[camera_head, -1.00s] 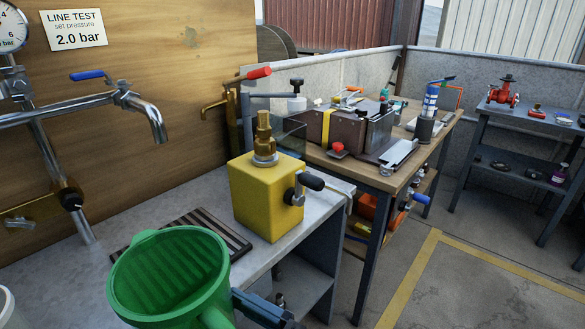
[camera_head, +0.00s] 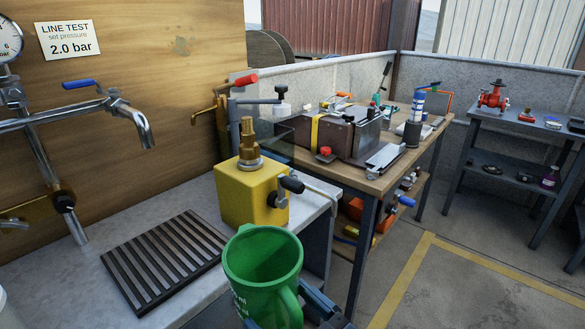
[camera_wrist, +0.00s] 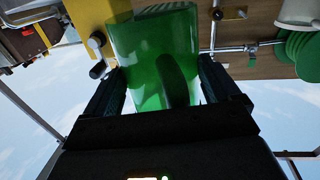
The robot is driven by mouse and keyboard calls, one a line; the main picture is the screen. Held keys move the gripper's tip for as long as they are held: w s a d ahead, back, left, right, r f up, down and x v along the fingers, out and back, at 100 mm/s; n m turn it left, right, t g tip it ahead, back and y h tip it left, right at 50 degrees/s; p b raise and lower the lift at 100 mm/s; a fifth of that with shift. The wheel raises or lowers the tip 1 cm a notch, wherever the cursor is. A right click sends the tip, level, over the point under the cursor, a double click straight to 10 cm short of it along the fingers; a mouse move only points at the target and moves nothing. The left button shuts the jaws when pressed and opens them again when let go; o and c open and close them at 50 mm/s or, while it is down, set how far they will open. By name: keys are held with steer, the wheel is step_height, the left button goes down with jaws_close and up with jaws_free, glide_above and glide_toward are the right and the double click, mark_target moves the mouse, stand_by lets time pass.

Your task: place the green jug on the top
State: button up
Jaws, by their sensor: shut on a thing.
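The green jug (camera_head: 262,272) is in the lower middle of the head view, its open mouth facing up and its handle toward me. It is held near the front edge of the grey bench top (camera_head: 75,285), to the right of the dark slatted grate (camera_head: 163,258). My gripper (camera_wrist: 160,92) is shut on the jug, a finger on each side in the wrist view.
A yellow block with a brass fitting and black-knobbed lever (camera_head: 252,190) stands behind the jug. A chrome tap (camera_head: 130,118) with a blue lever overhangs the bench at left. A wooden workbench (camera_head: 385,180) holds tools behind. The grate is bare.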

steer(key=w+d+f+m+t+h+p, duration=0.1)
steer(key=w+d+f+m+h, duration=0.15)
steer(key=d+f+h, duration=0.35)
steer(key=w+d+f+m+t+h, duration=0.2)
steer(key=d+f+m, duration=0.1)
steer(key=d, duration=0.5)
steer(key=w+d+f+m+t+h+p, duration=0.1)
steer(key=w+d+f+m+h, duration=0.15)
steer(key=d+f, duration=0.4)
steer(key=s+d+f+h, duration=0.1)
steer(key=s+d+f, duration=0.1)
steer(key=s+f, duration=0.2)
steer(key=shift+s+f, duration=0.35)
steer(key=shift+s, duration=0.25)
steer(key=shift+a, duration=0.1)
